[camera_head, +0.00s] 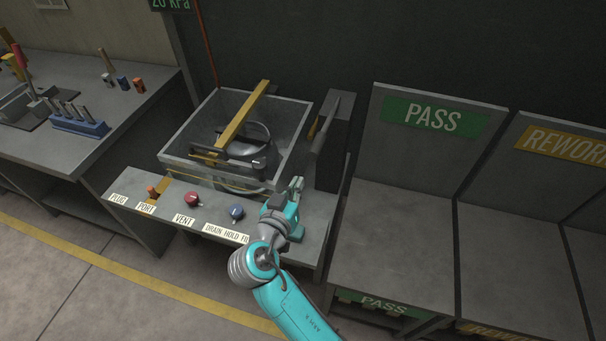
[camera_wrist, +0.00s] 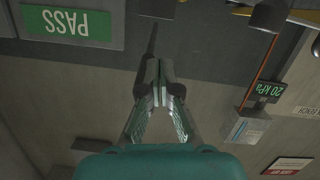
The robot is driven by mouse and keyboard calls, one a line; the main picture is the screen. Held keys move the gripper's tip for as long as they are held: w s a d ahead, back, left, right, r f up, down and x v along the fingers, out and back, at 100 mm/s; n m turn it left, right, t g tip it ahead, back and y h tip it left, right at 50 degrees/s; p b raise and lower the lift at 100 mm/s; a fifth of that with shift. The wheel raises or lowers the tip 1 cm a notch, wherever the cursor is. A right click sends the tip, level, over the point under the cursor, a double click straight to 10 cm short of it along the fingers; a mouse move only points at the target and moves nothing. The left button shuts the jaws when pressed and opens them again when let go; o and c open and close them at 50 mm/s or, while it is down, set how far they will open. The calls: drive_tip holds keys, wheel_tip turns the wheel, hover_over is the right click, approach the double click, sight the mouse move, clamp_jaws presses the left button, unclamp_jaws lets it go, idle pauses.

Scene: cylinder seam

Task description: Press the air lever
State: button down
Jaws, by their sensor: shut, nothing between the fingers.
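A dark upright box (camera_head: 336,150) stands at the right end of the test bench. A long dark bar (camera_head: 325,124) leans along its left side and looks like the air lever. In the wrist view, which is upside down, a thin dark bar (camera_wrist: 151,42) shows just beyond my fingertips, below a dark box (camera_wrist: 158,8). My gripper (camera_head: 296,184) is shut and empty, in front of and below the bar in the head view. Its fingertips meet in the wrist view (camera_wrist: 157,72). I cannot tell how far they are from the bar; no contact shows.
A clear-walled tank (camera_head: 175,151) with a yellow bar (camera_head: 245,112) across it stands left of my gripper. The PASS bench (camera_head: 395,235) at right is bare.

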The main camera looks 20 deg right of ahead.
drive_tip(key=shift+v, duration=1.55)
drive_tip(key=shift+f, duration=0.2)
drive_tip(key=s+d+f+n+y, duration=0.2)
drive_tip(key=s+f+n+y, duration=0.1)
drive_tip(key=s+f, duration=0.35)
drive_tip(key=s+d+f+n+y, duration=0.35)
drive_tip(key=s+f, duration=0.25)
drive_tip(key=f, duration=0.2)
drive_tip(key=s+r+n+t+y, duration=0.1)
drive_tip(key=s+y, duration=0.3)
drive_tip(key=s, duration=1.4)
drive_tip(key=s+r+m+t, duration=0.1)
drive_tip(key=s+r+m, duration=0.1)
drive_tip(key=s+r, duration=0.6)
drive_tip(key=shift+s+d+r+t, duration=0.2)
drive_tip(key=shift+s+d+t, duration=0.1)
drive_tip(key=shift+d, duration=0.1)
drive_tip(key=shift+h, duration=0.25)
